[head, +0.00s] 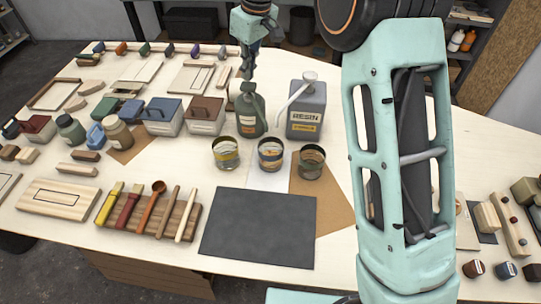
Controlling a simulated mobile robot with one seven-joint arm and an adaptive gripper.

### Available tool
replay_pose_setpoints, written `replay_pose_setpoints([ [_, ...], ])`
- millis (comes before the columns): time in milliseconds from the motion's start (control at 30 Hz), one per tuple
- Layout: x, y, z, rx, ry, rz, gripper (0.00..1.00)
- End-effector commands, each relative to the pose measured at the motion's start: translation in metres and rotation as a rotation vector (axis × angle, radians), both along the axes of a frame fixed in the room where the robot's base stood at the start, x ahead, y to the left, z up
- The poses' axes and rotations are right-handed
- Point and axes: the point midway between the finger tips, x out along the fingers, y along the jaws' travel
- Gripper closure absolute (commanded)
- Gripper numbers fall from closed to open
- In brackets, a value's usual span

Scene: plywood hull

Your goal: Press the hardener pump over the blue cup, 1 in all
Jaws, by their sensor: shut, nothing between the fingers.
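A dark green bottle (250,112) stands behind the row of cups, left of the grey resin jug. I take it for the hardener; its label is too small to read. My gripper (247,76) points down, shut and empty, right over the bottle's pump top. I cannot tell whether the fingertips touch it, and they partly hide it. Three metal cups stand in front: a left cup (226,153) with a yellowish band, a middle cup (270,154) and a right cup (312,161). The band colours are too small to say surely which is blue.
The grey resin jug (307,108) with its pale pump stands right of the bottle. A dark mat (259,228) lies clear in front of the cups. Tools lie on a wooden rack (150,219) at left. My arm covers the right side.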

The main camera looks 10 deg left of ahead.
Motion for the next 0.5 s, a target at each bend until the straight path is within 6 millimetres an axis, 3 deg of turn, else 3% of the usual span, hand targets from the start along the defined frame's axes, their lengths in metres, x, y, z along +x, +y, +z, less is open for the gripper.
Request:
replay_pose_setpoints([
  [500, 0.0, 0.0, 0.053, 0.001, 0.0, 0.0, 1.0],
])
